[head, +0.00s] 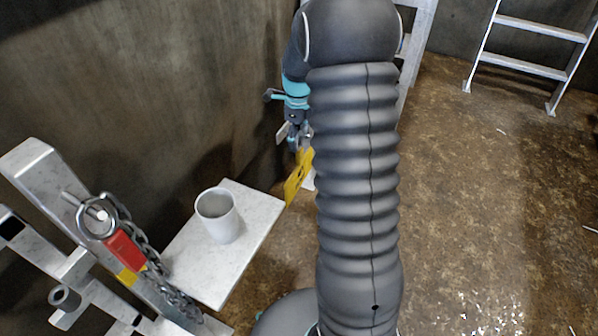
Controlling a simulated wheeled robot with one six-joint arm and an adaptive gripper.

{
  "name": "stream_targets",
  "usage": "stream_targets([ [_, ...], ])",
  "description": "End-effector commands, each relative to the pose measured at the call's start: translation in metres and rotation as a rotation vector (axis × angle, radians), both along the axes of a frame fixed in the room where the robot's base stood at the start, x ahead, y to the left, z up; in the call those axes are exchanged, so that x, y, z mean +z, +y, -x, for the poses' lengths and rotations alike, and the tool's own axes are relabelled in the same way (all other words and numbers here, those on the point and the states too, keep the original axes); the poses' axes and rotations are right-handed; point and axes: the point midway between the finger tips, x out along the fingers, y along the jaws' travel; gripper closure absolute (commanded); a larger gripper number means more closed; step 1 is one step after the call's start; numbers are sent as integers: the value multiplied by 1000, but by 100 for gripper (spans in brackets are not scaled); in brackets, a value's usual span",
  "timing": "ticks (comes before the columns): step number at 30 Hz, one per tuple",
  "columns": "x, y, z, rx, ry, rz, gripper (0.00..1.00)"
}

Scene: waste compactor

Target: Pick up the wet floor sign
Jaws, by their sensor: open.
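The wet floor sign (297,178) is a yellow panel with dark markings, low beside the dark wall. My own arm hides its right side, so only a narrow part shows. My gripper (293,138) is above the sign, with its fingers pointing down close to the sign's top edge. The fingers are apart. I cannot tell whether they touch the sign or stand around its top edge.
A white cup (218,216) stands on a pale slab (205,270) left of my arm. A metal frame (70,225) with a chain and red tag is at the left. A ladder (535,60) stands at the back right. The brown floor (480,200) at right is mostly clear.

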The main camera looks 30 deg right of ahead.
Motion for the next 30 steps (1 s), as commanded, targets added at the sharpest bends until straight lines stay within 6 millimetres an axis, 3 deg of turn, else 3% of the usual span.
stream_targets([
  [9,-42,-4,-3,0,3,-1,32],
  [17,-45,-4,-3,0,1,0,32],
  [25,-45,-4,-3,0,1,0,97],
  [30,-45,-4,-3,0,1,0,100],
])
